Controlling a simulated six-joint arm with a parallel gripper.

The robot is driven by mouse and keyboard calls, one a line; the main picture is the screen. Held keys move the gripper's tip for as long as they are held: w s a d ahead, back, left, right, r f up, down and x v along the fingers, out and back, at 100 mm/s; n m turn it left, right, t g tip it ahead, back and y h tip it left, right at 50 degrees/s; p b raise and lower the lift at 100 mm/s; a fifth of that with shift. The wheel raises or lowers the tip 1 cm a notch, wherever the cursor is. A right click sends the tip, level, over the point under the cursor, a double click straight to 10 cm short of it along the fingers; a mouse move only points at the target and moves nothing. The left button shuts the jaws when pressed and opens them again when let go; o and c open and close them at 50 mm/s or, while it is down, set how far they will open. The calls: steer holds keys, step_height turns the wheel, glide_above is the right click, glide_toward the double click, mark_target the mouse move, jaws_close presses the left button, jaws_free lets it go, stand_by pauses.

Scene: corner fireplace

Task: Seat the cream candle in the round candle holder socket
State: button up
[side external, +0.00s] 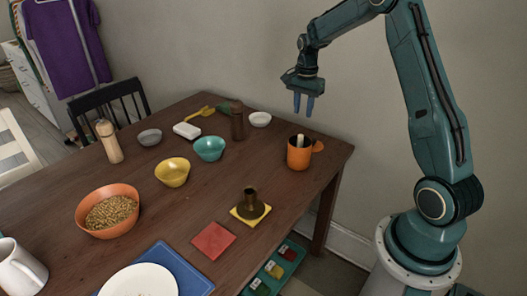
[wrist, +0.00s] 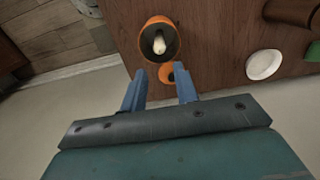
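The cream candle (side external: 300,139) stands in an orange mug (side external: 298,156) near the table's right corner, with only its upper part showing. In the wrist view the candle (wrist: 159,45) shows inside the mug (wrist: 146,58), ahead of my fingers. The round candle holder (side external: 250,205) is dark with a raised round socket, and sits on a yellow square near the table's front edge. My gripper (side external: 303,105) is above and behind the mug, pointing down, with its two blue fingers apart and nothing between them. The fingers also show apart in the wrist view (wrist: 160,88).
A red square (side external: 213,241) lies near the holder. Bare wood lies between mug and holder.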

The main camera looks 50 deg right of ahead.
mark_target(301, 135)
steer(key=shift+f, duration=3.95)
steer(key=shift+f, duration=0.1)
steer(key=shift+f, duration=2.5)
steer(key=shift+c, duration=0.2)
jaws_close()
